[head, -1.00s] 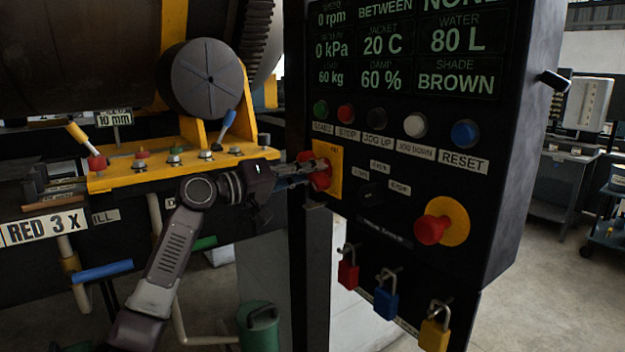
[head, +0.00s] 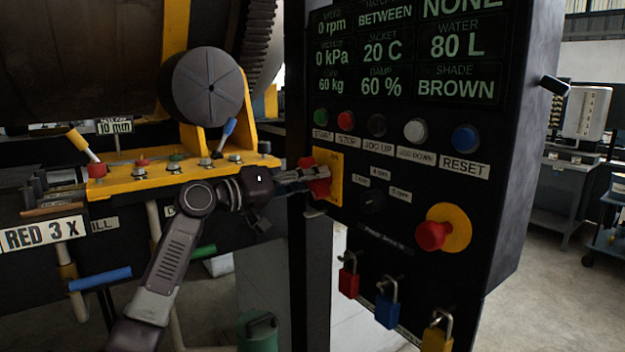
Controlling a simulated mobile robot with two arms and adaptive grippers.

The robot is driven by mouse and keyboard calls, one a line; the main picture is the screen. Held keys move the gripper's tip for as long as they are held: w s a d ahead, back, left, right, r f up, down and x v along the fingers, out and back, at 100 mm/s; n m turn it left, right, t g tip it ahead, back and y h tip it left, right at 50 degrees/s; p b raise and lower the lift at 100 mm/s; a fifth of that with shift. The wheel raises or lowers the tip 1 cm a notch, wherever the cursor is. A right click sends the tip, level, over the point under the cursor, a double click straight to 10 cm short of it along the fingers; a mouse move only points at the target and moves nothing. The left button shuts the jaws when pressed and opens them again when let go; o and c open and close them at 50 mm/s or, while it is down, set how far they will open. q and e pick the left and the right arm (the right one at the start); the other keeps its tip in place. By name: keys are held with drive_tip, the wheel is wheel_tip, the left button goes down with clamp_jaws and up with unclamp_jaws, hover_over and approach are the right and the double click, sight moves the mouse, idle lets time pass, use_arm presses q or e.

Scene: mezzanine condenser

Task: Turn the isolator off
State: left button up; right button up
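The isolator is a red rotary handle (head: 321,187) on a yellow plate (head: 336,172) at the lower left of the black control panel (head: 400,270). My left gripper (head: 318,174) reaches it from the left, with its fingers at the red handle and partly covering it. The fingers look close around the handle, but I cannot tell for certain whether they grip it. The handle's exact angle is partly hidden by the fingers. My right gripper is not in view.
Right of the isolator are a small black selector knob (head: 372,201) and a red emergency button (head: 434,235) on a yellow disc. Red (head: 348,281), blue (head: 387,310) and yellow (head: 436,338) padlocks hang below. A yellow valve shelf (head: 180,174) with levers lies left, close above my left arm.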

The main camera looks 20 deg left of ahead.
use_arm(q)
drive_tip(key=shift+o, duration=0.2)
drive_tip(key=shift+a, duration=0.1)
drive_tip(key=v, duration=1.2)
